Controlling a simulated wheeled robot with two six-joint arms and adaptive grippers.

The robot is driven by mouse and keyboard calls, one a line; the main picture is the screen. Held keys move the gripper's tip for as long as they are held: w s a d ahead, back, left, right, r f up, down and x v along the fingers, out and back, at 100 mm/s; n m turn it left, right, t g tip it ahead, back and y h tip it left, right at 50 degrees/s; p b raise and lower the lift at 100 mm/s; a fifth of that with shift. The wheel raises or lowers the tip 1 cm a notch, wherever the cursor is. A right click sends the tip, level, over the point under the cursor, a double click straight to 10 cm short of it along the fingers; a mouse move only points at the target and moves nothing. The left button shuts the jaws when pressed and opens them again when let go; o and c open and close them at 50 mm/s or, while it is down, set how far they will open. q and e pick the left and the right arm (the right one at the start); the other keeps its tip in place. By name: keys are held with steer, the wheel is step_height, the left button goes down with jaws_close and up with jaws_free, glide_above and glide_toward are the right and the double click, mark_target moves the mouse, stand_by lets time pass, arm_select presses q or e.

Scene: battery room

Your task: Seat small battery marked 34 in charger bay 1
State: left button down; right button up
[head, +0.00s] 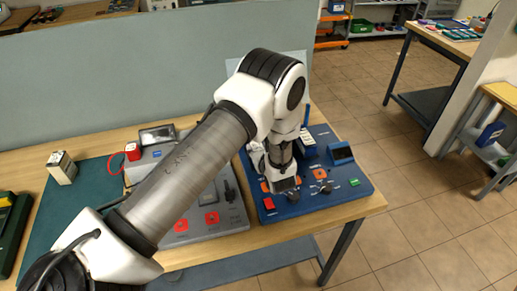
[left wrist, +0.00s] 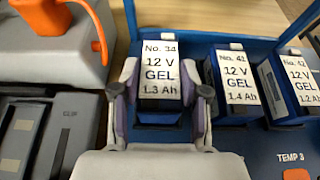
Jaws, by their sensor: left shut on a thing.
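The small battery marked No. 34 (left wrist: 160,70), with a white 12 V GEL label, is upright at the left end of the row of bays in the blue charger (head: 345,183). My left gripper (left wrist: 160,95) is shut on its two sides. In the head view, my left gripper (head: 281,165) points down over the charger, and the arm hides the battery and most of the bays. I cannot tell whether the battery sits fully down in the bay. My right gripper is in neither view.
Batteries No. 41 (left wrist: 236,85) and another marked 42 (left wrist: 298,85) stand to the right in the charger. A grey unit (head: 222,216) adjoins the charger on the left. A pale battery (head: 62,170) stands at the bench's left. Charger controls lie in front of the gripper.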

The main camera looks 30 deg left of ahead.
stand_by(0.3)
arm_select(q)
steer(key=shift+b, duration=0.35)
steer(key=shift+w, duration=0.1)
steer(key=shift+f+b, duration=0.5)
steer(key=c, duration=0.9)
jaws_free()
steer(key=shift+o, duration=0.2)
